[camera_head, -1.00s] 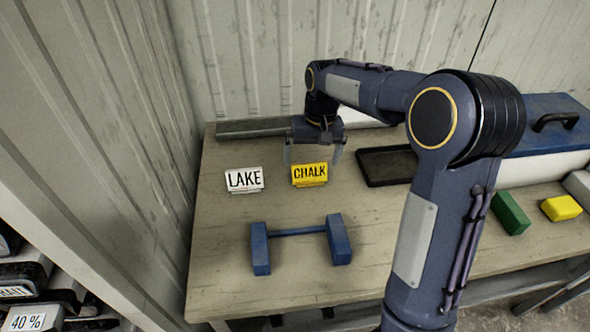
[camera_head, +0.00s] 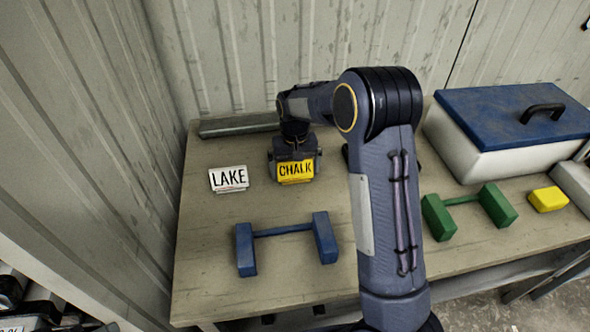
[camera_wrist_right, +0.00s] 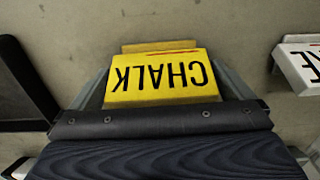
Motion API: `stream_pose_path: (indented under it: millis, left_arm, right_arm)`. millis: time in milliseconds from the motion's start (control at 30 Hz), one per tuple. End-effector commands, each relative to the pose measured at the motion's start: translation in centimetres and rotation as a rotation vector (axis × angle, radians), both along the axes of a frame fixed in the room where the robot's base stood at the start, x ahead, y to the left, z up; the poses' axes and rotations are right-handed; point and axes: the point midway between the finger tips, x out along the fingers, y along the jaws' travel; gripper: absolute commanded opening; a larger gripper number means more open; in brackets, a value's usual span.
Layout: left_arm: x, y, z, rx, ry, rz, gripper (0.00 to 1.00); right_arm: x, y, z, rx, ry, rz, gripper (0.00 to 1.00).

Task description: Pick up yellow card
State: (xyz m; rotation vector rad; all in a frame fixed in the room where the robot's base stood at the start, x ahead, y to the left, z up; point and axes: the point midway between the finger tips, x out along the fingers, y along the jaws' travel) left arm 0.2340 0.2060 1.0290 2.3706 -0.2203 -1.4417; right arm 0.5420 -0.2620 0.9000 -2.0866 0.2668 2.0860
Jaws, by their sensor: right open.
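The yellow card (camera_head: 296,171) is lettered CHALK and stands on the table (camera_head: 215,270), right of the white LAKE card (camera_head: 229,179). It also shows upside down in the right wrist view (camera_wrist_right: 158,78). In the right wrist view the gripper's fingers (camera_wrist_right: 165,85) show on either side of the card. I cannot tell whether they touch it. My left gripper is not in view.
A blue bar with two blocks (camera_head: 287,232) lies in front of the cards. At right are a green bar with blocks (camera_head: 471,200), a yellow block (camera_head: 548,199) and a blue-lidded white box (camera_head: 490,160). A grey rail (camera_head: 238,125) lies along the back.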

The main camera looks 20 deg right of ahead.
Motion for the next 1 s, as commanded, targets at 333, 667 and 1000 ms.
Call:
stream_pose_path:
  millis: [333, 667, 1000]
  left_arm:
    - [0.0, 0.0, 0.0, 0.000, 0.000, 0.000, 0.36]
    - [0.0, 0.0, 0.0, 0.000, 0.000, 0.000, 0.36]
    - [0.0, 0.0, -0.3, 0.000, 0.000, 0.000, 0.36]
  right_arm:
    - [0.0, 0.0, 0.0, 0.000, 0.000, 0.000, 0.74]
    - [0.0, 0.0, 0.2, 0.001, -0.001, 0.000, 0.68]
    - [-0.2, 0.6, 3.8, 0.002, -0.005, 0.005, 0.68]
